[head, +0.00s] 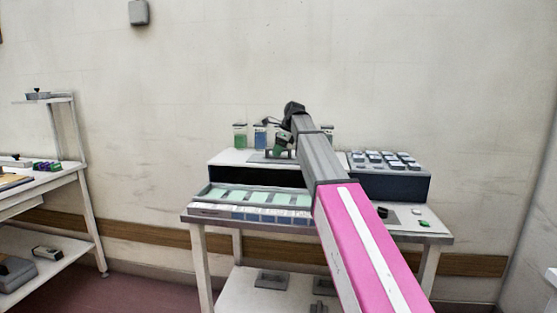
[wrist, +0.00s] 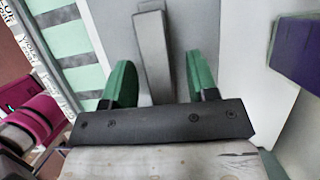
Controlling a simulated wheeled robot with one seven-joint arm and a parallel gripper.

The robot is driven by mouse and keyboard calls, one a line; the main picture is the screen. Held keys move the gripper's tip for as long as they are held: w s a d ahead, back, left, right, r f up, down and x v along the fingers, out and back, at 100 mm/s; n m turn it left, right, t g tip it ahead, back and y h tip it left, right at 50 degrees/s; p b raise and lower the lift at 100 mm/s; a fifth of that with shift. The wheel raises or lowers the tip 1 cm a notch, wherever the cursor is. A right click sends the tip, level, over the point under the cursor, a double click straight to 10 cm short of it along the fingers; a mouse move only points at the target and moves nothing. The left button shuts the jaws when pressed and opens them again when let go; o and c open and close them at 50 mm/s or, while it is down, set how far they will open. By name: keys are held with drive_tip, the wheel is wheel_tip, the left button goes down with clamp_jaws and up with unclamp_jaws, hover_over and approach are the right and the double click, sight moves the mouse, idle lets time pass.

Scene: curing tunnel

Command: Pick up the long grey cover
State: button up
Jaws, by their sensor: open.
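The long grey cover (wrist: 152,55) shows in the wrist view as a narrow grey bar with a small raised piece at its far end. It lies over a flat grey patch (wrist: 198,28). My gripper (wrist: 161,82) has green fingers spread apart, one on each side of the bar's near part, with gaps visible on both sides. I cannot tell how far the fingertips are above the patch. In the head view my gripper (head: 281,149) is over the top of the white tunnel housing (head: 232,157); my arm hides the cover there.
A tray of pale green pieces (head: 260,197) lies in front of the tunnel opening. Colored containers (head: 240,136) stand behind the housing. A dark block with several grey-topped pieces (head: 390,178) stands at right. A purple-sided object (wrist: 303,50) is close at right in the wrist view.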

drive_tip(key=shift+f, duration=0.2)
idle(0.6)
drive_tip(key=shift+c, duration=0.3)
clamp_jaws()
